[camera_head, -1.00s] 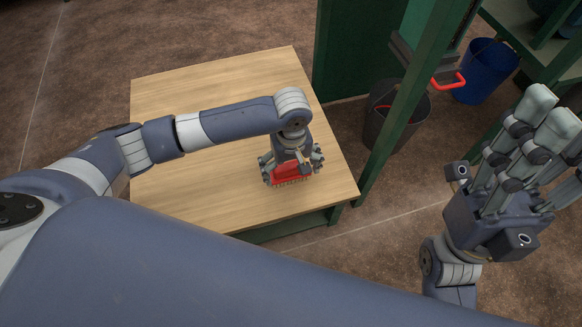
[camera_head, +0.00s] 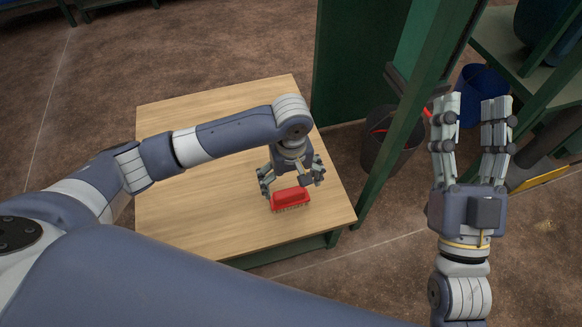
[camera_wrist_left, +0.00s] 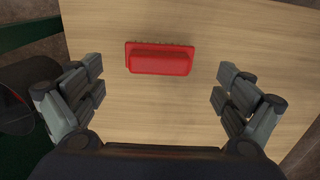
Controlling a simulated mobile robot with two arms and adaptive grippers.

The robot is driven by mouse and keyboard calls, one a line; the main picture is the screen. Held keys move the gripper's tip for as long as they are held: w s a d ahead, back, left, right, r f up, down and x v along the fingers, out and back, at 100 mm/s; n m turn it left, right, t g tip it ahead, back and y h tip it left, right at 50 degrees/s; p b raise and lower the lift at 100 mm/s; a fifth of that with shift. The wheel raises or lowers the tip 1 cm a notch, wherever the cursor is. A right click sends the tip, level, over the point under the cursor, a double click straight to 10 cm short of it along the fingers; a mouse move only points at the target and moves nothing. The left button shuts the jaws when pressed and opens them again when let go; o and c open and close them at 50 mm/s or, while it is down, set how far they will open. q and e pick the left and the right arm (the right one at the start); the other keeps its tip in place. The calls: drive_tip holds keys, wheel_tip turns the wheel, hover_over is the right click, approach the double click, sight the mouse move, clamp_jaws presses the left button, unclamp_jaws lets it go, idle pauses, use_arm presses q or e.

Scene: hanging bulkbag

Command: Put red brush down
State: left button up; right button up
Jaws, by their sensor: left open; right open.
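The red brush (camera_head: 291,198) rests on the wooden table (camera_head: 215,225) near its front right corner, bristles along its lower side. My left gripper (camera_head: 291,182) is open just above and behind the brush, its fingers spread to either side. In the left wrist view the brush (camera_wrist_left: 160,59) lies on the table between and beyond the open fingers (camera_wrist_left: 161,88), with clear gaps on both sides. My right gripper (camera_head: 472,100) is open and empty, raised at the right away from the table.
A green metal frame post (camera_head: 405,115) stands right beside the table. A black bucket (camera_head: 385,155) and a blue bucket (camera_head: 480,90) are on the floor behind it. The left and back of the table top are bare.

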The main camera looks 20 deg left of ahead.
use_arm(q)
drive_tip(key=d+r+m+t+h+p, duration=0.25)
drive_tip(key=d+r+m+h, duration=0.2)
drive_tip(key=d, duration=0.65)
wheel_tip(320, 180, up, 21)
drive_tip(key=m+t, duration=0.5)
drive_tip(key=t, duration=1.1)
hover_over(291, 196)
drive_tip(key=shift+a+f, duration=0.2)
drive_tip(key=shift+a, duration=0.2)
use_arm(e)
drive_tip(key=w+f+g+h, duration=0.2)
drive_tip(key=f+g, duration=0.4)
drive_tip(key=f, duration=0.4)
drive_tip(key=shift+w+d, duration=0.25)
drive_tip(key=shift+w, duration=0.45)
use_arm(q)
drive_tip(key=shift+g, duration=0.25)
use_arm(e)
drive_tip(key=shift+f, duration=0.15)
